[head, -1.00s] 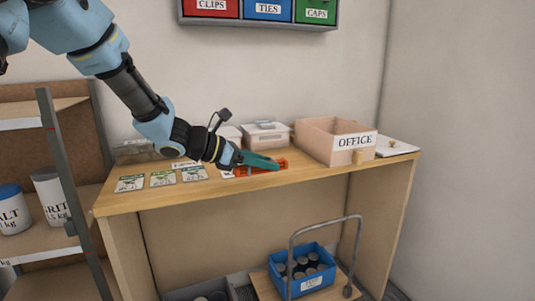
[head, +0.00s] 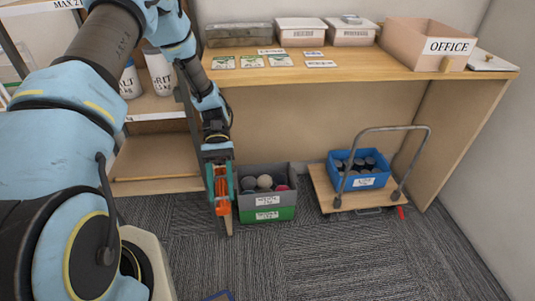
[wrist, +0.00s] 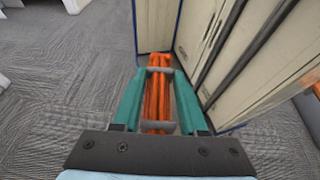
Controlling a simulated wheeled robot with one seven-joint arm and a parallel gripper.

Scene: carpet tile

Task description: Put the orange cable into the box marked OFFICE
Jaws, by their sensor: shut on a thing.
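My gripper (head: 219,187) points down in the head view, low in front of the shelf and left of the grey and green crate. Its teal fingers are shut on the orange cable (head: 224,206), a bundled coil. In the wrist view the cable (wrist: 158,95) lies between the fingers of my gripper (wrist: 159,72). The OFFICE box (head: 415,55) is an open cardboard box at the right of the wooden table top, well away from my gripper. Its inside is mostly hidden.
Cards and lidded white boxes (head: 301,32) stand on the table (head: 375,70). A grey and green crate (head: 266,200) stands on the floor. A trolley (head: 325,195) with a blue crate (head: 362,180) is under the table. The front carpet is largely free.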

